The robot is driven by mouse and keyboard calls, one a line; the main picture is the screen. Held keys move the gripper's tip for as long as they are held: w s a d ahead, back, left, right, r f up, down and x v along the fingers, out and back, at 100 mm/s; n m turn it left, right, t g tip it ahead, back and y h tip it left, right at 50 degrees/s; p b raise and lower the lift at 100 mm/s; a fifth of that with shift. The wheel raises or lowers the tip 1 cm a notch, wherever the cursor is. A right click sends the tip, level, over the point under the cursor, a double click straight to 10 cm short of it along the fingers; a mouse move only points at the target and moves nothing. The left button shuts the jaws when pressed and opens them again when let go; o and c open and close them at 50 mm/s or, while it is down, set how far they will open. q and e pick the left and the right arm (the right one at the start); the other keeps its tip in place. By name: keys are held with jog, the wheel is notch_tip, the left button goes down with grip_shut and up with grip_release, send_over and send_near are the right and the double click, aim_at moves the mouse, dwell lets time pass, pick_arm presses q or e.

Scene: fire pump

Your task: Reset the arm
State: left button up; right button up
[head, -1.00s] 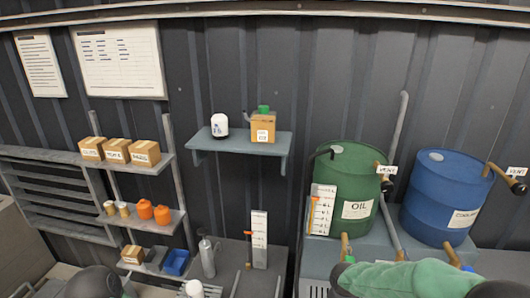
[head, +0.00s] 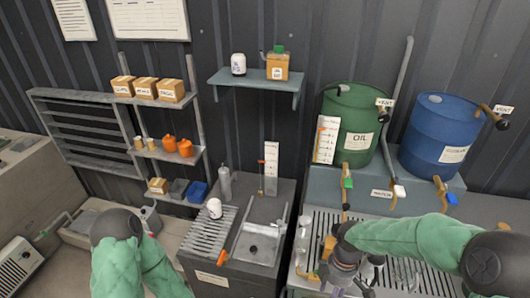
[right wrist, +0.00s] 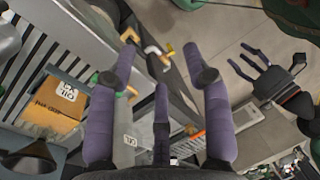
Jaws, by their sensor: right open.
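My right arm, in a green sleeve, comes in from the right in the head view. Its gripper (head: 345,272) points down over the slatted grate of the right-hand bench. In the right wrist view my right gripper (right wrist: 160,50) has its purple fingers spread, with nothing held between them. My left arm bends at the lower left of the head view, and its hand is out of that picture. My left gripper (right wrist: 268,72) shows in the right wrist view, with its dark fingers apart and empty.
A green oil drum (head: 352,112) and a blue coolant drum (head: 440,135) stand behind, with taps below. Shelves line the wall.

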jog(key=s+a+f+m+t+y+b, duration=0.1)
jog(key=s+a+f+m+b, duration=0.2)
jog(key=f, duration=0.7)
jog(key=s+a+f+m+y+b, duration=0.1)
jog(key=s+a+f+m+b, duration=0.2)
jog(key=f+m, duration=0.5)
jog(key=s+a+f+m+t+y+b, duration=0.1)
jog(key=s+a+f+m+b, duration=0.2)
jog(key=f, duration=0.8)
jog(key=m, duration=0.2)
jog(key=shift+a+f+m+t, duration=0.3)
jog(key=shift+a+f, duration=0.1)
jog(key=shift+w, duration=0.1)
